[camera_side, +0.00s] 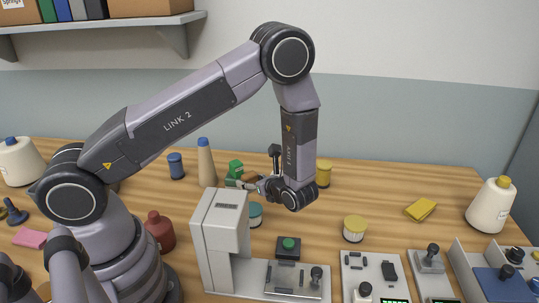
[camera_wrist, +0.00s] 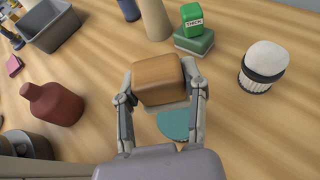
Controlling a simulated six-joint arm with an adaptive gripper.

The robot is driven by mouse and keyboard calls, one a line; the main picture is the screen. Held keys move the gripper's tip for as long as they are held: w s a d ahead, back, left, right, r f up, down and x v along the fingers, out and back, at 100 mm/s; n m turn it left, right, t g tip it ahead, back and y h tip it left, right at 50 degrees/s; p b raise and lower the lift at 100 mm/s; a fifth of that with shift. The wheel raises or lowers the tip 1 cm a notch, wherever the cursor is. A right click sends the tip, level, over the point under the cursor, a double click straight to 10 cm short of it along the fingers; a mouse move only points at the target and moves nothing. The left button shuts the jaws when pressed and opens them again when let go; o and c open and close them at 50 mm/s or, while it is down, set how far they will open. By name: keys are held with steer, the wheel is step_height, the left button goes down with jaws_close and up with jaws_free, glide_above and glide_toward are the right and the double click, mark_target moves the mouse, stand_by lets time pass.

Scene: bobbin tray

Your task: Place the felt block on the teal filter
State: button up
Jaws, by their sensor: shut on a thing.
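My gripper (camera_wrist: 160,85) is shut on a brown block (camera_wrist: 158,78), which I take for the felt block. The block also shows small in the side view (camera_side: 251,176), partly hidden by the fingers. The teal filter (camera_wrist: 174,125) is a round teal piece on the table, below and just nearer than the block in the wrist view. The block and fingers cover part of it there. In the side view the teal filter (camera_side: 256,214) stands under my gripper, partly hidden by the grey machine. The block is held above the filter, apart from it.
A green labelled block (camera_wrist: 192,18) sits on a green box (camera_wrist: 195,41) behind. A white-topped ribbed cylinder (camera_wrist: 262,66) stands right, a red bottle (camera_wrist: 52,103) left. The tall grey machine (camera_side: 222,240) stands in front.

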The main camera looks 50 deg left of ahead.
mark_target(252, 209)
step_height(252, 209, down, 7)
steer(key=shift+r, duration=0.15)
stand_by(0.4)
steer(key=o, duration=1)
